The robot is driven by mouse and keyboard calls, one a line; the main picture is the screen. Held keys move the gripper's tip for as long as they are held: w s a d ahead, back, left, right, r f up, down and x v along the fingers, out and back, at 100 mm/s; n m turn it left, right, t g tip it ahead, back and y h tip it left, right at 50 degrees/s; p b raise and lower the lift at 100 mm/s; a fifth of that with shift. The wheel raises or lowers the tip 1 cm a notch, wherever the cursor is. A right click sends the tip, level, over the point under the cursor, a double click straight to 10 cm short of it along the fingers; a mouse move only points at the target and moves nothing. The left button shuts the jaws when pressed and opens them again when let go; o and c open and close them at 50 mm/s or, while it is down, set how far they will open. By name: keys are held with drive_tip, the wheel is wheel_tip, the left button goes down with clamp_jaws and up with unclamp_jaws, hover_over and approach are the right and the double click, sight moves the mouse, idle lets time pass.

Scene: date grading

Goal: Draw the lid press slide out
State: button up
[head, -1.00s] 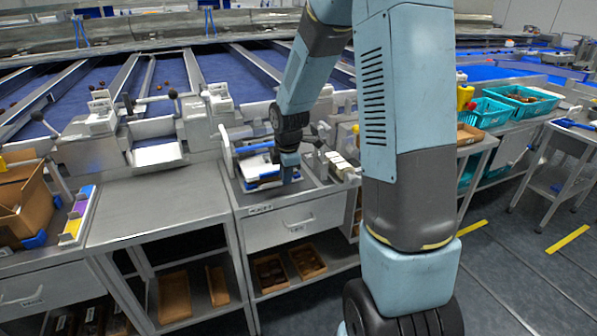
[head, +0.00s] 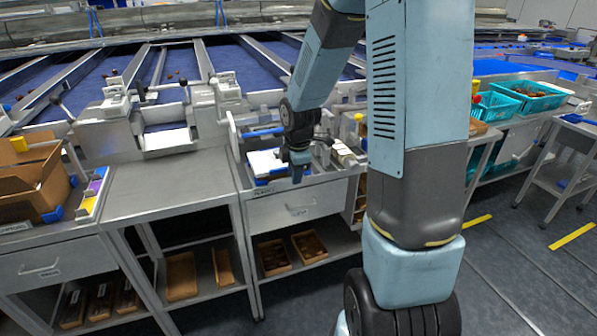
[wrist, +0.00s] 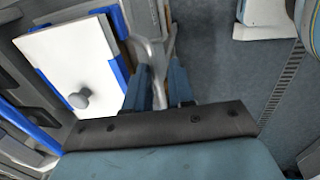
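A white plate with a grey knob (wrist: 80,98) and blue corner pieces lies left of my fingers in the wrist view. It looks like part of the lid press; in the head view the white-and-blue unit (head: 264,163) sits on the bench top, partly behind my gripper. I cannot tell which part is the slide. A grey drawer front with a bar handle (head: 300,209) is below it. My gripper (head: 297,176) points down at the bench's front edge, above that handle. In the wrist view its fingers (wrist: 160,88) are apart, with a silver curved bar (wrist: 150,52) showing beyond the gap.
A bare grey worktop (head: 160,185) lies to the left, with a cardboard box (head: 30,180) past it. Small brown trays (head: 310,246) stand on the shelf below. Teal crates (head: 530,97) stand at the right. Floor in front of the drawer looks clear.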

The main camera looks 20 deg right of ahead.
drive_tip(key=shift+d, duration=0.15)
wheel_tip(320, 180, up, 14)
drive_tip(key=s, duration=0.2)
drive_tip(key=shift+s+f, duration=0.25)
drive_tip(key=shift+s, duration=0.05)
idle(0.6)
drive_tip(key=s+r+m+t, duration=0.1)
drive_tip(key=s+r+m, duration=0.4)
drive_tip(key=s+m, duration=0.4)
drive_tip(key=s+a+r+m+t, duration=0.1)
drive_tip(key=s+r+m+t, duration=0.1)
drive_tip(key=s+r+m, duration=0.4)
drive_tip(key=s+m, duration=0.3)
drive_tip(key=s, duration=0.3)
drive_tip(key=shift+s+a, duration=0.3)
drive_tip(key=shift+s, duration=0.1)
